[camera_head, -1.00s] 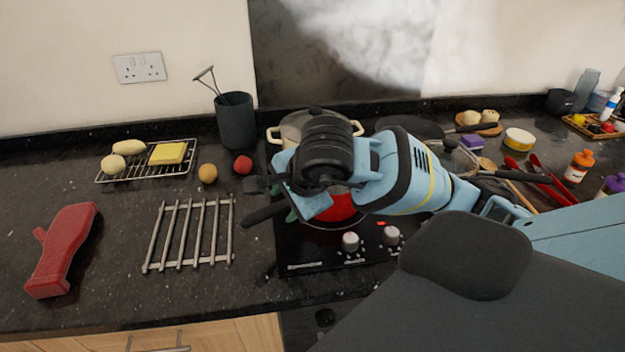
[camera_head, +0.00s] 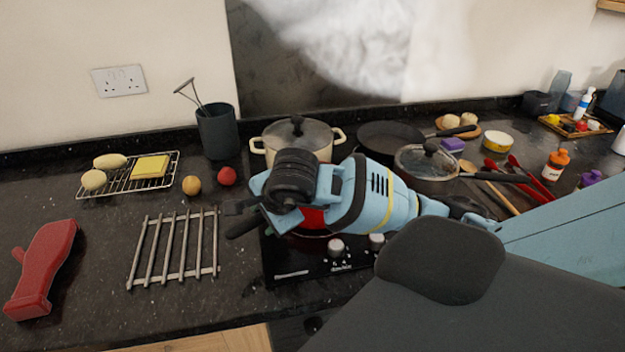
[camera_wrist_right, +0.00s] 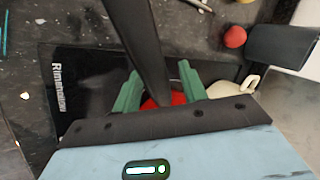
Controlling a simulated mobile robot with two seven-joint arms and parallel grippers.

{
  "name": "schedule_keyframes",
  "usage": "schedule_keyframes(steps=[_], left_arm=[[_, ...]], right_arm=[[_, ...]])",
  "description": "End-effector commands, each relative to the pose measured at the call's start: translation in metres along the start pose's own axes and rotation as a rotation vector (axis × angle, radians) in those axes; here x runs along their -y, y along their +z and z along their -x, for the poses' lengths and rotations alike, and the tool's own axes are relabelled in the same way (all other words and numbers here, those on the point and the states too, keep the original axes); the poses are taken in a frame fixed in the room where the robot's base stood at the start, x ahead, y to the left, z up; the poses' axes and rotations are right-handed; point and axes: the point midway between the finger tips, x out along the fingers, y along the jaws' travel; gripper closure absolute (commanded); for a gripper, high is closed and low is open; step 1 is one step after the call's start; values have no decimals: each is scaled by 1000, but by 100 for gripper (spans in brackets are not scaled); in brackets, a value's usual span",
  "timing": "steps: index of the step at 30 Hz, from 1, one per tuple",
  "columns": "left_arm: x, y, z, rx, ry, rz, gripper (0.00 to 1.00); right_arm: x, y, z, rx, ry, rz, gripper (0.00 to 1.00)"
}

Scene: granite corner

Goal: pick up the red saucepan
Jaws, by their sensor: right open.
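The red saucepan (camera_head: 312,219) is on the black hob, mostly hidden behind my right gripper in the head view. Its black handle (camera_head: 243,228) points left towards the counter's front. My right gripper (camera_head: 266,226) is over the handle, with its green fingers mostly hidden there. In the right wrist view the gripper (camera_wrist_right: 160,84) is open, with one green finger on each side of the dark handle (camera_wrist_right: 138,45). A little of the red pan (camera_wrist_right: 162,101) shows between the fingers. I cannot tell whether the fingers touch the handle. My left gripper is not in view.
A cream pot (camera_head: 318,140) stands behind the saucepan, with a dark frying pan (camera_head: 385,137) and lidded pan (camera_head: 428,178) to the right. A metal trivet (camera_head: 175,248) and red object (camera_head: 40,268) lie left. Counter between trivet and hob is clear.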

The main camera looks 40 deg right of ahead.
Motion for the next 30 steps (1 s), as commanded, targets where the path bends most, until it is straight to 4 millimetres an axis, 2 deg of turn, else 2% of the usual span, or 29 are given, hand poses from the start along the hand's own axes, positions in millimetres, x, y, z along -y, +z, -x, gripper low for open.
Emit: schedule_keyframes(steps=[3, 11, 20, 30], left_arm=[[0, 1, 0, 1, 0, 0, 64], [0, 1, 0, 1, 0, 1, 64], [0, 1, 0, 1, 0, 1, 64], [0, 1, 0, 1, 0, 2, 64]], right_arm=[[-1, 0, -10, 0, 3, 0, 58], [-1, 0, -11, 0, 1, 1, 59], [-1, 0, -11, -1, 1, 1, 98], [0, 0, -10, -2, -3, 1, 100]])
